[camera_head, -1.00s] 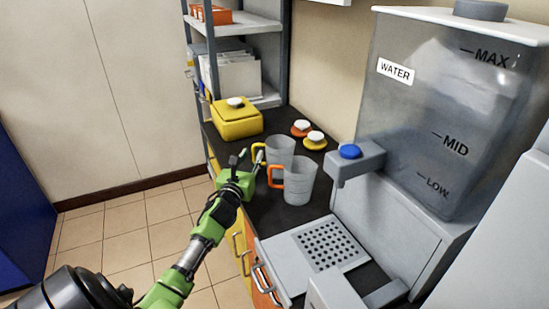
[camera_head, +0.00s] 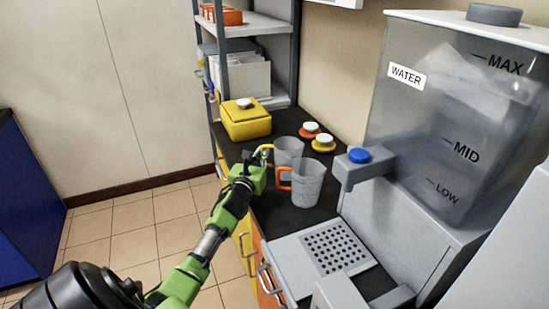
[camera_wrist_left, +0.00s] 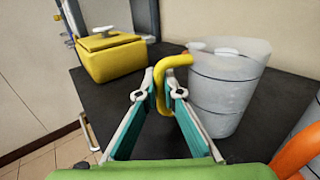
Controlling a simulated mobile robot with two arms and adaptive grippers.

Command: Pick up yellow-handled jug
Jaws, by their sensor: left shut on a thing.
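The yellow-handled jug (camera_head: 288,149) is a grey translucent jug standing upright on the dark counter, partly behind the orange-handled jug (camera_head: 306,184). In the left wrist view the jug (camera_wrist_left: 225,88) is at right, its yellow handle (camera_wrist_left: 172,63) towards me. My left gripper (camera_head: 259,157) is at the handle's side of the jug. In the left wrist view the fingers of the left gripper (camera_wrist_left: 160,90) are on either side of the yellow handle, shut on it. My right gripper is not in view.
A yellow box (camera_head: 246,121) stands behind to the left. Round lids, one orange (camera_head: 311,130) and one yellow (camera_head: 323,145), lie behind the jugs. A water dispenser (camera_head: 447,120) stands to the right. The orange-handled jug is close to my left gripper.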

